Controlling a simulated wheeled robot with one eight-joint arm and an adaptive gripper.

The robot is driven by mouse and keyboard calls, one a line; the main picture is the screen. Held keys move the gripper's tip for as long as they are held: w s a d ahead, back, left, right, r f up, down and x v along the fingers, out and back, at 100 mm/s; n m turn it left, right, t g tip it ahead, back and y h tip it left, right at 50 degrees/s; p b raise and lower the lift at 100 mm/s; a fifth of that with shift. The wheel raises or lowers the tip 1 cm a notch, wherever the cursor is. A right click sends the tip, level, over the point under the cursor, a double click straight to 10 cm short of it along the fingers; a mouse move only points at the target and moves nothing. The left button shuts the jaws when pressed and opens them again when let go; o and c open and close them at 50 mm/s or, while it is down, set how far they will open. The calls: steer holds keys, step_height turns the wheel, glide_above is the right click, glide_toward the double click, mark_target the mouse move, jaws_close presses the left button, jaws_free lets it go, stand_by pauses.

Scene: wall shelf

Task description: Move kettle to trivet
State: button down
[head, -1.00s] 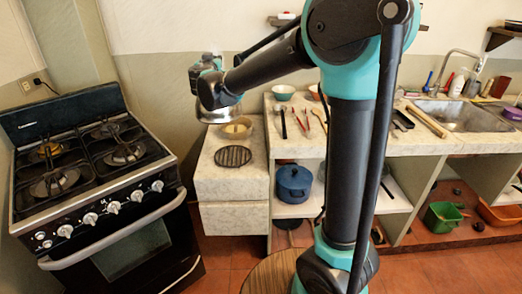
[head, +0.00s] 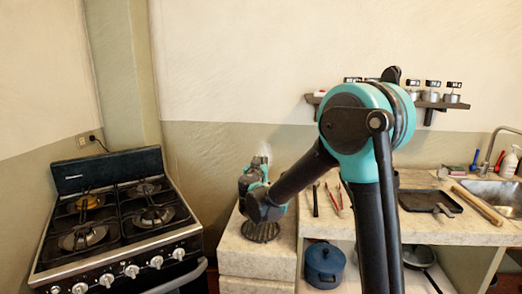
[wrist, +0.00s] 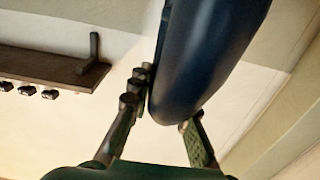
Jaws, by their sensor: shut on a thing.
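The trivet (head: 262,233) is a dark round slatted disc on the pale stone counter, left of centre in the head view. My gripper (wrist: 160,112) has its two fingers on either side of a dark blue, smooth curved part of the kettle (wrist: 205,60) in the wrist view and is shut on it. In the head view my wrist is just above and behind the trivet. It hides the kettle's body there, so I cannot tell whether the kettle touches anything.
A black stove (head: 115,215) stands to the left of the counter. A blue pot (head: 324,264) sits on the shelf below. Utensils (head: 333,197), a black tray (head: 430,201) and a sink (head: 497,195) lie to the right. A wall shelf (head: 440,104) holds small jars.

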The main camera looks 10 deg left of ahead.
steer(key=shift+f, duration=5.2)
steer(key=c, duration=1.4)
jaws_free()
